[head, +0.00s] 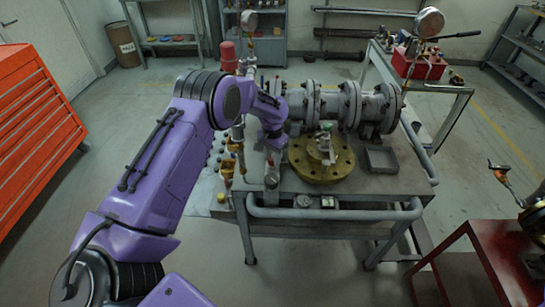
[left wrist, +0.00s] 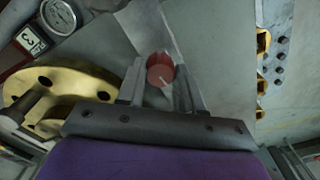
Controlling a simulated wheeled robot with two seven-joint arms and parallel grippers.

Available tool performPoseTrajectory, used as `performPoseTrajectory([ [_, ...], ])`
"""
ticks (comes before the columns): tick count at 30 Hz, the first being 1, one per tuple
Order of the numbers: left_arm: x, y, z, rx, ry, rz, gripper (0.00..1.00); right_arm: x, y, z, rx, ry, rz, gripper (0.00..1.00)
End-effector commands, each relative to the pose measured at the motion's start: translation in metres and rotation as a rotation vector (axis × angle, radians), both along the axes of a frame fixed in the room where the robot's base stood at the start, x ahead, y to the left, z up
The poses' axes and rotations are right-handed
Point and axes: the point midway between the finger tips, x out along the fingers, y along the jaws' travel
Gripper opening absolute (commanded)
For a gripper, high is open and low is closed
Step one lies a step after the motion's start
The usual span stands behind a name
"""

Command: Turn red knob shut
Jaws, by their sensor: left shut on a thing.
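The red knob (left wrist: 160,70) shows in the left wrist view as a small round red cap with a pale line on its face. It sits between the two fingers of my left gripper (left wrist: 160,88), which are shut on it from both sides. In the head view my purple left arm reaches over the left end of the workbench, with the left gripper (head: 271,172) pointing down beside the brass flange (head: 322,163). The knob cannot be made out there, hidden by the gripper. My right gripper is not in view.
Flanged grey pipework (head: 330,105) lies along the back of the workbench (head: 385,187). A grey tray (head: 381,159) stands right of the flange. In the left wrist view a round gauge (left wrist: 58,17) is at upper left and brass fittings (left wrist: 262,83) at right.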

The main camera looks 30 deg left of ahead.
Motion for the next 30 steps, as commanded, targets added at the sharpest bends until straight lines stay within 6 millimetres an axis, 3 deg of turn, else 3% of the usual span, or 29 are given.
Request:
performPoseTrajectory([
  [12,0.0008,0.0002,0.0007,0.001,-0.002,-0.148,0.05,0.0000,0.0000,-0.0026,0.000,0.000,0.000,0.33],
  [26,0.0007,0.0000,0.0008,0.001,-0.002,-0.160,0.05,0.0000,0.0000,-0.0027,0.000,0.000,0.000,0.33],
  [27,0.0007,0.0000,0.0008,0.001,-0.002,-0.160,0.39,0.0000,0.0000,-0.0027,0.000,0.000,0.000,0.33],
  [29,0.0006,0.0000,0.0007,0.001,-0.002,-0.160,0.58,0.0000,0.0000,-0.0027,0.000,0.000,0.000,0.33],
  [30,0.0006,0.0000,0.0007,0.001,-0.002,-0.160,0.61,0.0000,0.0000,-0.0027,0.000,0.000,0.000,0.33],
])
